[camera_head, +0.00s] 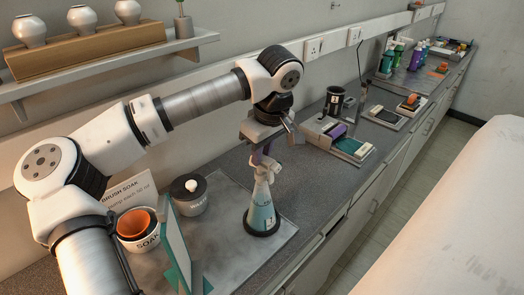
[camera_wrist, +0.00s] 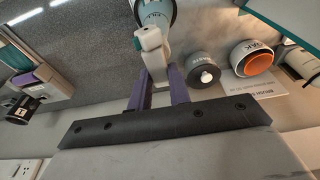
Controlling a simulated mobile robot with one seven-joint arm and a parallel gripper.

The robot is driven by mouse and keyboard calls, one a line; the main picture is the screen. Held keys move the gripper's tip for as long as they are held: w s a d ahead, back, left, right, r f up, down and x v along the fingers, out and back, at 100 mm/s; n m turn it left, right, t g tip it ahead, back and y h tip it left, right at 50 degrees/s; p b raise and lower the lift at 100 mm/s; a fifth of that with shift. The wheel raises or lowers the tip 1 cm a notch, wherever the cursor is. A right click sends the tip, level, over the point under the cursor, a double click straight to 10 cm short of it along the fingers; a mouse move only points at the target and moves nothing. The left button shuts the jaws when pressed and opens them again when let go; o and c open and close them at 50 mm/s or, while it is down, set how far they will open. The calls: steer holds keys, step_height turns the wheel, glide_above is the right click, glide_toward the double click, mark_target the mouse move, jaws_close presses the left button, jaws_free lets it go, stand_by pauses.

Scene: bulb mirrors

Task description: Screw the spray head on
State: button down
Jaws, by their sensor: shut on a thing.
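A teal spray bottle (camera_head: 262,212) with a dark base stands upright on the grey mat in the head view. Its upper part shows at the top edge of the wrist view (camera_wrist: 157,12). The white spray head (camera_head: 264,175) is at the top of the bottle's neck and also shows in the wrist view (camera_wrist: 153,52). My gripper (camera_head: 265,158) points down above the bottle, its purple fingers shut on the spray head; they also show in the wrist view (camera_wrist: 160,85). I cannot tell whether the thread is engaged.
A grey lidded pot (camera_head: 190,194) and a white pot holding an orange cup (camera_head: 138,228) stand left of the bottle. A teal upright panel (camera_head: 178,250) is nearer the front. A black canister (camera_head: 334,101) and a tray (camera_head: 345,143) lie to the right. The mat (camera_head: 228,265) is clear in front.

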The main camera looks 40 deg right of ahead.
steer(key=shift+b+x, duration=0.7)
steer(key=shift+x, duration=0.25)
stand_by(0.7)
steer(key=c, duration=2)
jaws_free()
steer(key=shift+s, duration=0.25)
jaws_close()
